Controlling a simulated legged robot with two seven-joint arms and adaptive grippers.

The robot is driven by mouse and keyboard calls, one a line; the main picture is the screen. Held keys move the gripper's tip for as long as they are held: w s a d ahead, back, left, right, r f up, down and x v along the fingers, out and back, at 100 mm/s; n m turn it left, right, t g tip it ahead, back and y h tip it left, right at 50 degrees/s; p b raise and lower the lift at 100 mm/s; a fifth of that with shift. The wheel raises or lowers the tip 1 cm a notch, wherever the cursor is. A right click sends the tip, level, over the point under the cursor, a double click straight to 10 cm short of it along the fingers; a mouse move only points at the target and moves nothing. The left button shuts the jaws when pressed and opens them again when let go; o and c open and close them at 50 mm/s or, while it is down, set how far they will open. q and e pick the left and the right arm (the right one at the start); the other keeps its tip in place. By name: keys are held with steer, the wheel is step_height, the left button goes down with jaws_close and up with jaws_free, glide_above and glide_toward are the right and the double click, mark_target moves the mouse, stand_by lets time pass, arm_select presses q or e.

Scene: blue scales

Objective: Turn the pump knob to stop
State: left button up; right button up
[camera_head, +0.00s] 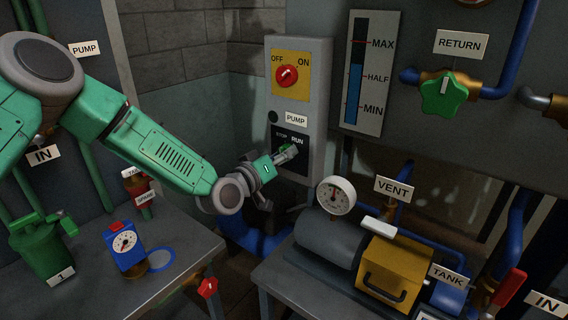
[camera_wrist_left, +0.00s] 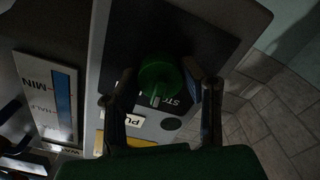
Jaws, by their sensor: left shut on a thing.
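The pump knob (camera_wrist_left: 158,78) is round and green, on a black plate (camera_wrist_left: 120,50) in the left wrist view. In the head view the black plate (camera_head: 281,162) is on the lower part of the grey pump panel (camera_head: 319,80), marked STOP and RUN under a PUMP label (camera_head: 296,120). My left gripper (camera_head: 290,153) is at the knob; in the left wrist view its fingers (camera_wrist_left: 162,85) are on either side of it, shut on it. The knob's pointer is partly hidden in the head view. My right gripper is not in view.
A red OFF/ON switch (camera_head: 287,76) sits above on the same panel. A level gauge (camera_head: 368,75) and green RETURN valve (camera_head: 444,94) are to the right. A table with a yellow-ended pump (camera_head: 392,270) stands at front right; a bench (camera_head: 185,245) stands left.

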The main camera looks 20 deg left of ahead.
arm_select(q)
steer(key=shift+w+a+r+n+b, duration=0.15)
steer(key=shift+n+b, duration=0.55)
steer(key=shift+n, duration=0.4)
steer(key=shift+w+a+r+n+b, duration=0.15)
steer(key=shift+n+b, duration=0.5)
steer(key=shift+n, duration=0.45)
steer(key=shift+s+d, duration=0.1)
steer(key=o, duration=1.1)
steer(key=shift+o, duration=0.2)
steer(key=shift+f, duration=0.2)
steer(key=shift+s, duration=0.15)
